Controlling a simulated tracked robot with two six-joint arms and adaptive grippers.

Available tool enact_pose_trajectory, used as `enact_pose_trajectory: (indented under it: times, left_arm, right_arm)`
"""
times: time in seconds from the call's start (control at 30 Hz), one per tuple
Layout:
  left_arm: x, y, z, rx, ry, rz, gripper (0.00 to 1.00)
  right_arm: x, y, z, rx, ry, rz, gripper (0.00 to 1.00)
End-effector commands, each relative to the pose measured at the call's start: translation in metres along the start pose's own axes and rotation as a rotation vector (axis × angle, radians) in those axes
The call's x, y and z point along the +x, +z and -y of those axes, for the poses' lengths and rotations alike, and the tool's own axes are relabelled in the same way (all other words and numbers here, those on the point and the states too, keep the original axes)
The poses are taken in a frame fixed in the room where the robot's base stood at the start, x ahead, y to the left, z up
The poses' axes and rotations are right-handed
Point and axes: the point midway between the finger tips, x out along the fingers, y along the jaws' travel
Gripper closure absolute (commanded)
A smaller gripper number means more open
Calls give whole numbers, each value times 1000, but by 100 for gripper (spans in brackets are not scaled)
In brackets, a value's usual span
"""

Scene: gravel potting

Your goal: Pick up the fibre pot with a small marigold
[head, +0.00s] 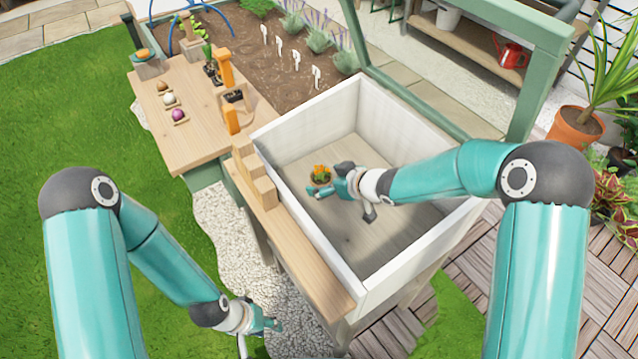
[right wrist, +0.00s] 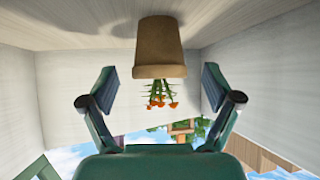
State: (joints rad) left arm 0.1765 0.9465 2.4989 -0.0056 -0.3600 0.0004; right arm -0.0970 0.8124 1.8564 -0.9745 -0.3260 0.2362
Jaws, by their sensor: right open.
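The fibre pot (right wrist: 158,48) is brown and tapered. It appears upside down in the right wrist view, with the small orange marigold (right wrist: 158,97) pointing downward there. In the head view the marigold (head: 321,172) shows above the pot inside the white-walled box, on its wooden floor. My right gripper (head: 330,181) is beside the pot, low in the box. In the right wrist view its fingers (right wrist: 158,84) are spread wide, with the pot centred ahead between them and clear gaps on both sides. My left gripper (head: 271,324) hangs low, outside the box, far from the pot.
The white box (head: 398,262) has walls around the pot; its floor is otherwise bare. Wooden blocks (head: 254,178) stand on the ledge along its left side. A wooden table (head: 195,137) with small pots and coloured balls is at the upper left. A planted bed (head: 268,72) lies behind.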

Motion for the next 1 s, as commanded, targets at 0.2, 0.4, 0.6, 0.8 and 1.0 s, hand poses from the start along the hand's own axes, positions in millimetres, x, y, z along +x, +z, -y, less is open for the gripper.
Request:
enact_pose_trajectory:
  times: [0.2, 0.4, 0.6, 0.8, 1.0]
  left_arm:
    - [2, 0, 1, 0, 0, 0, 60]
    - [2, 0, 1, 0, 0, 0, 60]
    - [2, 0, 1, 0, 0, 0, 60]
    - [2, 0, 1, 0, 0, 0, 60]
    - [2, 0, 1, 0, 0, 0, 60]
  right_arm:
    - [22, 0, 0, 1, 1, -1, 11]
    - [23, 0, 0, 2, 1, 0, 11]
    - [23, 0, 0, 2, 1, 0, 39]
    - [23, 0, 0, 1, 1, 0, 73]
    - [22, 0, 0, 1, 1, 0, 79]
